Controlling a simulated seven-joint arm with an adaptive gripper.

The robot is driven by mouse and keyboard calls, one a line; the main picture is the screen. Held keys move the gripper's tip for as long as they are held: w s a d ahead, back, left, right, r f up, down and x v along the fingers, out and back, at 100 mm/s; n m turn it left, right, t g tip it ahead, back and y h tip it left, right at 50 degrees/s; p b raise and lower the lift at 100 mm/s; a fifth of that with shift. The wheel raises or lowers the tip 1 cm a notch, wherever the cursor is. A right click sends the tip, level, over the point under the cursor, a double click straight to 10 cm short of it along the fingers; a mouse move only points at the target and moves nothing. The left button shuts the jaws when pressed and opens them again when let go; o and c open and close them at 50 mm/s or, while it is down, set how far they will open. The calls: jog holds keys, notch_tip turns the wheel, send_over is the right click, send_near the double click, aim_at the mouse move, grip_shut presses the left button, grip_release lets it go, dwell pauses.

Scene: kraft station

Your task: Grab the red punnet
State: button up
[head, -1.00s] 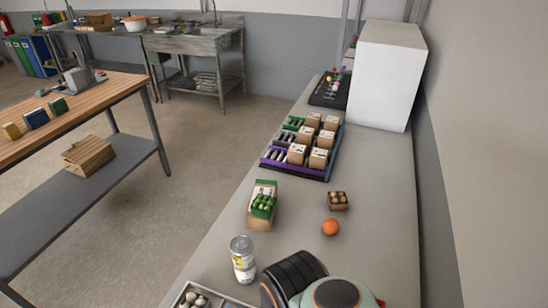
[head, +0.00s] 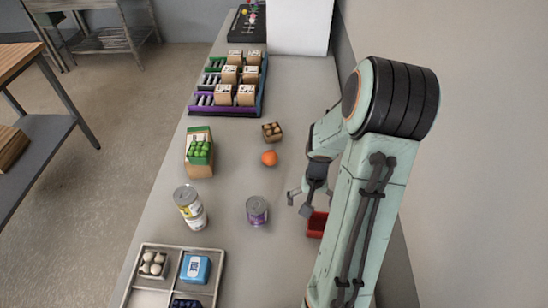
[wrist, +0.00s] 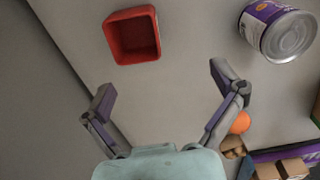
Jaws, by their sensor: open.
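The red punnet (wrist: 133,36) is a small square open box that looks empty. It sits on the grey counter, at the upper middle of the wrist view. In the head view the red punnet (head: 316,225) is partly hidden behind my arm. My gripper (wrist: 162,77) is open, with nothing between its fingers. The punnet lies beyond the fingertips in the wrist view, apart from them. In the head view my gripper (head: 309,201) is beside the punnet, on its far side.
A purple-labelled can (head: 257,210) and an orange (head: 269,158) stand left of my gripper. A brown punnet (head: 272,131), a taller can (head: 190,208) and a sectioned tray (head: 222,262) are further off. The wall (head: 455,150) is close on the right.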

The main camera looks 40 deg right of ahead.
aim_at(317, 227)
jog(key=s+f, duration=0.1)
jog(key=s+d+m, duration=0.1)
jog(key=shift+s+f, duration=0.35)
jog(key=shift+s, duration=0.05)
notch_tip(317, 227, down, 6)
jog(key=shift+f, duration=0.2)
jog(key=shift+d, duration=0.1)
jog(key=c, duration=1.1)
